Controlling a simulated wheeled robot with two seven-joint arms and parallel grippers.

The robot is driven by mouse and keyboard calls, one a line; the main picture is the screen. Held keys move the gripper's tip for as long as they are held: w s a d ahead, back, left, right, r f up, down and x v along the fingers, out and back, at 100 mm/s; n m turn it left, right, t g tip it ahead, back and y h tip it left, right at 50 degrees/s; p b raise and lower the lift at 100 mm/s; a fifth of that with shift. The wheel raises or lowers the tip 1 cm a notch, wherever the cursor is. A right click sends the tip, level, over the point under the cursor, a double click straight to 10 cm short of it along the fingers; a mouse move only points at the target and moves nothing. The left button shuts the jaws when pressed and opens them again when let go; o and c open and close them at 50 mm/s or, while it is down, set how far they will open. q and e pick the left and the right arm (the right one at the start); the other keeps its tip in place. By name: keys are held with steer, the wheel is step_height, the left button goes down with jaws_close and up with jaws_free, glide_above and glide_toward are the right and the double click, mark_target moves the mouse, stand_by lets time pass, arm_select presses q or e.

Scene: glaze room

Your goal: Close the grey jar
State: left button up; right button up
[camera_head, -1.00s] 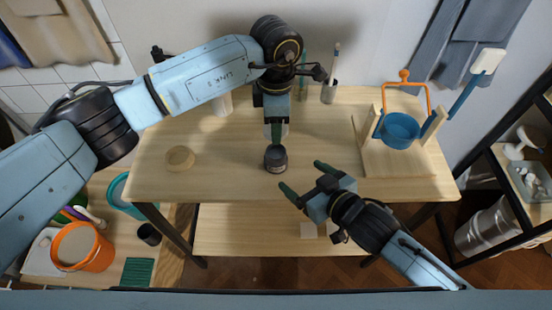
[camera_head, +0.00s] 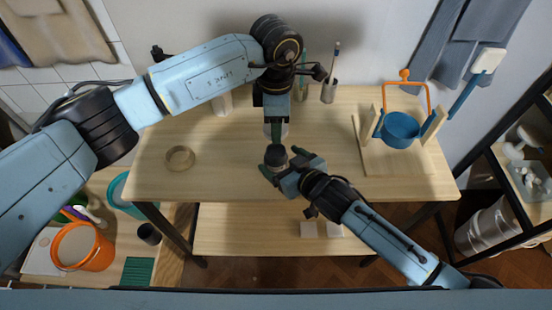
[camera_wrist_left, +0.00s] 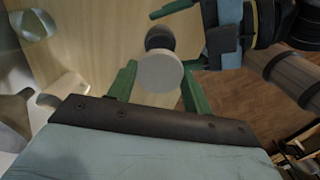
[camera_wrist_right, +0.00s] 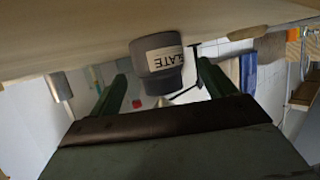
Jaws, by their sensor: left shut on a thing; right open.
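The dark grey jar (camera_head: 275,155) stands on the table below my left gripper. In the right wrist view the jar (camera_wrist_right: 156,57) carries a white label with the letters "LATE" readable. My left gripper (camera_head: 275,132) points down just behind and above the jar. It is shut on a pale round piece (camera_wrist_left: 160,72), seen in the left wrist view, perhaps a lid; the dark jar shows just beyond it. My right gripper (camera_head: 281,162) is open, its fingers on either side of the jar. Whether they touch it cannot be told. The jar's mouth is mostly hidden.
A pale round ring or disc (camera_head: 180,158) lies left on the table (camera_head: 225,180). A wooden stand (camera_head: 375,160) with a blue pot (camera_head: 399,130) is at right. A cup with brushes (camera_head: 329,92) stands at the back. An orange bucket (camera_head: 101,254) sits lower left. The table's left half is mostly clear.

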steer(key=shift+x, duration=1.45)
steer(key=shift+c, duration=0.2)
steer(key=c, duration=1.4)
arm_select(q)
glide_above(276, 156)
steer(key=shift+f, duration=2.5)
